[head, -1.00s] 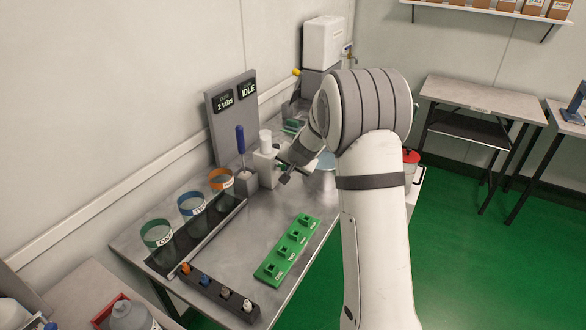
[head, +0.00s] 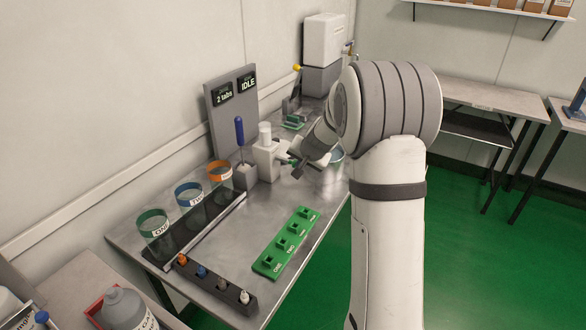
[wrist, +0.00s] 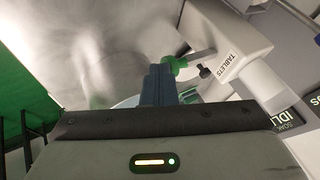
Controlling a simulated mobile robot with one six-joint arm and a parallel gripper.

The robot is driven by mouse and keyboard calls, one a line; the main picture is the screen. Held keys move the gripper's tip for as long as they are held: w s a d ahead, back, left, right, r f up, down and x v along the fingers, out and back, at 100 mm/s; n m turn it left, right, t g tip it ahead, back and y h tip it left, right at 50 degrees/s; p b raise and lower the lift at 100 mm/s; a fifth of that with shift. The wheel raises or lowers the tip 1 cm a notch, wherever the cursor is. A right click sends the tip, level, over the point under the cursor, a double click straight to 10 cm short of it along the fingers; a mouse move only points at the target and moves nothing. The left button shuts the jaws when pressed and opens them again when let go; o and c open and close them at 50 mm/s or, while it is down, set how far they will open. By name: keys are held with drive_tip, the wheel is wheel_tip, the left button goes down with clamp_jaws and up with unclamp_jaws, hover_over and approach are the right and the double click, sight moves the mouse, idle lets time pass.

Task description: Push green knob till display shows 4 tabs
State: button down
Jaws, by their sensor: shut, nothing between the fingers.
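The white dispenser (head: 266,160) stands at the back of the metal table, by the display panel. Its label in the wrist view (wrist: 236,68) reads TABLETS. The green knob (wrist: 178,64) sticks out of its side, with a small dark part (wrist: 205,72) beside it. The knob also shows in the head view (head: 285,161). The display (head: 223,94) reads "2 tabs", and the one beside it (head: 247,83) reads IDLE. My gripper (head: 297,173) is shut and empty, just right of the knob. In the wrist view its fingertips (wrist: 160,75) are close by the knob; I cannot tell whether they touch.
A blue-handled lever (head: 239,132) stands left of the dispenser. Cups with green (head: 153,222), blue and orange bands stand on a dark tray. A green holder (head: 286,243) and a black rack (head: 217,286) lie in front. Bare table lies between.

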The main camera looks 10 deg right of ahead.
drive_tip(key=v, duration=0.8)
drive_tip(key=shift+r+p, duration=0.3)
drive_tip(key=shift+s+a, duration=0.1)
drive_tip(key=s+a+r+n+g+p, duration=0.1)
drive_tip(key=s+a+r+n+p, duration=0.2)
drive_tip(key=s, duration=0.5)
drive_tip(key=s+a+r+n+g+p, duration=0.1)
drive_tip(key=s+a+r+p, duration=0.1)
drive_tip(key=s+a+r, duration=0.45)
drive_tip(key=s+d+n+g+h+p, duration=0.1)
drive_tip(key=s+d+n+g+p, duration=0.1)
drive_tip(key=s, duration=1.6)
drive_tip(key=shift+s+f+n+g+p, duration=0.25)
drive_tip(key=shift+n+g+p, duration=0.25)
drive_tip(key=shift+n+p, duration=0.2)
drive_tip(key=w+d+f+m+t+b, duration=0.1)
drive_tip(key=w+d+f+m+b, duration=0.1)
drive_tip(key=w, duration=0.7)
drive_tip(key=w+d+f+m+t+b, duration=0.2)
drive_tip(key=w+d+f+b, duration=0.2)
drive_tip(key=w, duration=0.6)
drive_tip(key=w+d+f+m+t+y+b, duration=0.1)
drive_tip(key=w+d+f+m+t+b, duration=0.1)
drive_tip(key=w+d, duration=0.4)
drive_tip(key=w+f+m+b, duration=0.1)
drive_tip(key=w, duration=0.3)
drive_tip(key=shift+w+d, duration=0.2)
drive_tip(key=shift+d, duration=0.1)
